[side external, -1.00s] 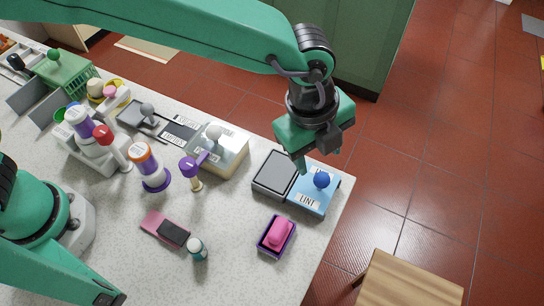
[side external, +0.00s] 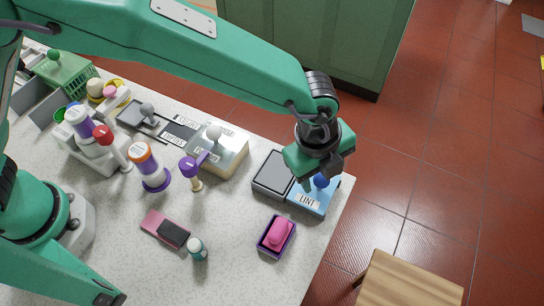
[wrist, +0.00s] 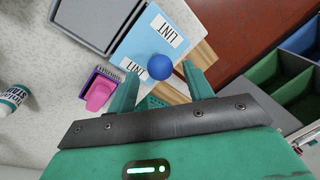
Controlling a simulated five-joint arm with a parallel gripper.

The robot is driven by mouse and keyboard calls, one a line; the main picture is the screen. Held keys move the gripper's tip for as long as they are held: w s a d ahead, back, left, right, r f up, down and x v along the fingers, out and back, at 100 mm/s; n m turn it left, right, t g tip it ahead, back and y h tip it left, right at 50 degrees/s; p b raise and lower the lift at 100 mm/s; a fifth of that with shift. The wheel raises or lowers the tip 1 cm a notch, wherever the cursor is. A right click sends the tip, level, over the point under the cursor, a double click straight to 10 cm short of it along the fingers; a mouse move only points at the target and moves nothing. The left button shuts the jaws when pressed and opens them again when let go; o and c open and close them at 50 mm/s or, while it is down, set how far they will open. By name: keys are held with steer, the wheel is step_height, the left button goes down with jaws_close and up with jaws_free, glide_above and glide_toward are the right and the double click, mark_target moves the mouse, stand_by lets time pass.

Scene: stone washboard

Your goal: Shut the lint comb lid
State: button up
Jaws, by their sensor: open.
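The lint lid is a light blue panel (side external: 325,201) with LINT labels and a round blue knob (side external: 321,180). It lies to the right of a shallow grey tray (side external: 272,174), whose grey inside shows uncovered. The knob (wrist: 160,67) also shows in the wrist view on the blue panel (wrist: 145,45), with the grey tray (wrist: 96,20) at upper left. My gripper (wrist: 161,76) is open, with one finger on either side of the knob in that view. In the side view my gripper (side external: 318,179) is above the knob and partly covers the lid; contact cannot be told.
A pink block in a purple tray (side external: 263,248) stands in front of the lid. A purple-topped stamp (side external: 191,168) and a cream box (side external: 232,160) stand to the left. The counter's right edge is close by, with red floor (side external: 430,180) beyond.

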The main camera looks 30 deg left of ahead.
steer(key=shift+w+d+f, duration=0.1)
steer(key=shift+w+f, duration=0.05)
steer(key=shift+f, duration=0.6)
jaws_close()
steer(key=shift+a, duration=4.55)
steer(key=shift+c, duration=1.1)
jaws_free()
steer(key=shift+o, duration=1.1)
steer(key=shift+d+r, duration=0.1)
step_height(320, 180, up, 8)
steer(key=s+a, duration=0.1)
steer(key=shift+f, duration=0.25)
